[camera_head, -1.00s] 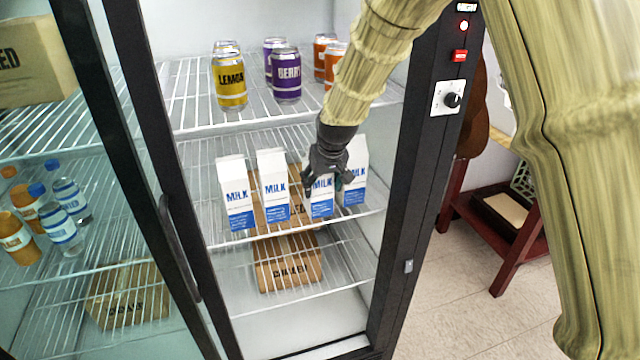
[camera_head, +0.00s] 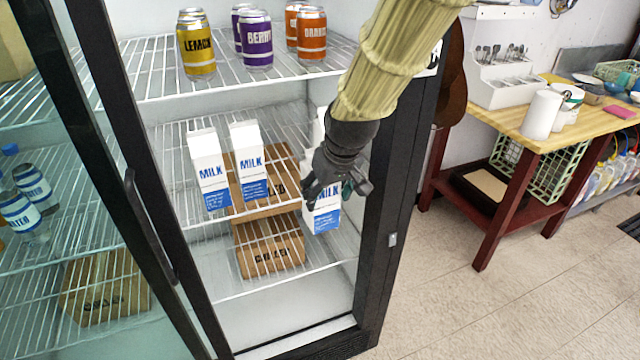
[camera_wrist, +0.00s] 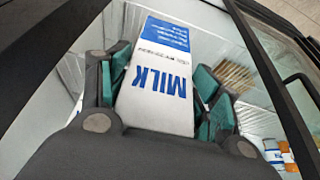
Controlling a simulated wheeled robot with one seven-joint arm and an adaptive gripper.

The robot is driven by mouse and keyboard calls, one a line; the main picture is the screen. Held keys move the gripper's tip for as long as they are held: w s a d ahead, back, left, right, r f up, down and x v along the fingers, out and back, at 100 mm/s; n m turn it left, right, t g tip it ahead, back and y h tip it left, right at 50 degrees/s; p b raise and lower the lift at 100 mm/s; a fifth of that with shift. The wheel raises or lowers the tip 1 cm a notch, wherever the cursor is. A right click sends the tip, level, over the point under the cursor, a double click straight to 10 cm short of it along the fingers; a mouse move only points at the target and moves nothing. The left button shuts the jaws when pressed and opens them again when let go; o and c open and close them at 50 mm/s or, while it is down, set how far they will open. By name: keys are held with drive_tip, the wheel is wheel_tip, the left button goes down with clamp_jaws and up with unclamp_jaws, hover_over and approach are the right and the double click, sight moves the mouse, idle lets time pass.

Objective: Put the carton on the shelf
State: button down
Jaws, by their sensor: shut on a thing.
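My gripper (camera_head: 335,188) is shut on a white and blue milk carton (camera_head: 322,218). The carton is about upright and overlaps the front edge of the fridge's middle shelf (camera_head: 215,234) in the head view, its base below that edge. In the wrist view the carton (camera_wrist: 160,75) sits between the green finger pads of my gripper (camera_wrist: 165,85). Two more milk cartons, one at left (camera_head: 208,170) and one beside it (camera_head: 249,160), stand on the middle shelf. Another white carton (camera_head: 318,125) is mostly hidden behind my gripper.
Cans (camera_head: 257,42) stand on the shelf above. The dark right door frame (camera_head: 385,240) is close to my gripper. A wooden table (camera_head: 530,125) stands at right, with open floor before it.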

drive_tip(key=shift+s+d, duration=0.1)
drive_tip(key=shift+s, duration=0.15)
drive_tip(key=shift+d+f, duration=0.1)
drive_tip(key=shift+f, duration=0.1)
drive_tip(key=s+d+f+m, duration=0.1)
drive_tip(key=d+f, duration=0.2)
drive_tip(key=f, duration=0.6)
drive_tip(key=s+d+f+m+h, duration=0.1)
drive_tip(key=d+f, duration=0.3)
drive_tip(key=f, duration=0.5)
drive_tip(key=s+d+f+m, duration=0.2)
drive_tip(key=s+d+f, duration=0.1)
drive_tip(key=f, duration=0.6)
drive_tip(key=shift+s+d+f+h, duration=0.25)
drive_tip(key=shift+d+f+h, duration=0.05)
drive_tip(key=shift+d, duration=0.4)
drive_tip(key=shift+d, duration=0.1)
